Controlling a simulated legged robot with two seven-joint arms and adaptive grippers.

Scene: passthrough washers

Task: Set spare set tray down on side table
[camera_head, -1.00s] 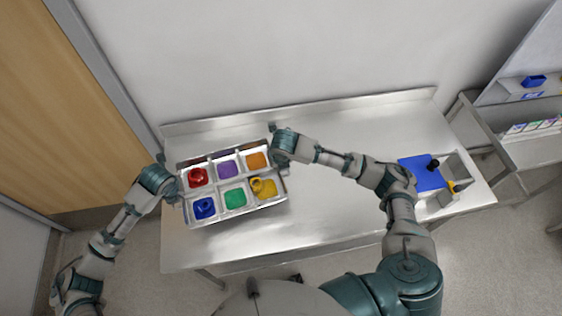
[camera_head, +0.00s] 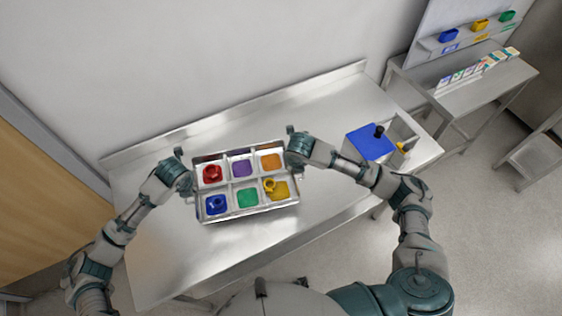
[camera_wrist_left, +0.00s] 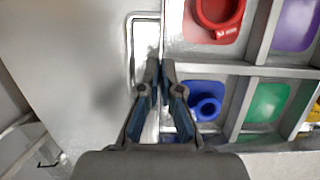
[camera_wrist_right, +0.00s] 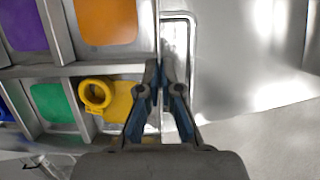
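The metal tray (camera_head: 247,213) has coloured compartments. A red part (camera_head: 212,174), a blue part (camera_head: 217,204) and a yellow part (camera_head: 270,186) lie in it; the purple, orange and green compartments hold only their pads. My left gripper (camera_head: 187,180) is shut on the tray's left handle, also seen in the left wrist view (camera_wrist_left: 158,72). My right gripper (camera_head: 291,158) is shut on the right handle, also seen in the right wrist view (camera_wrist_right: 160,72). The tray looks roughly level over the near steel table (camera_head: 165,250); any gap beneath is hard to judge.
A blue-topped box (camera_head: 370,143) and grey bin (camera_head: 402,130) stand at the near table's right end. A second steel table (camera_head: 500,85) with small cartons (camera_head: 470,75) and a rack of coloured bins (camera_head: 479,25) stands back right. Floor shows between tables.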

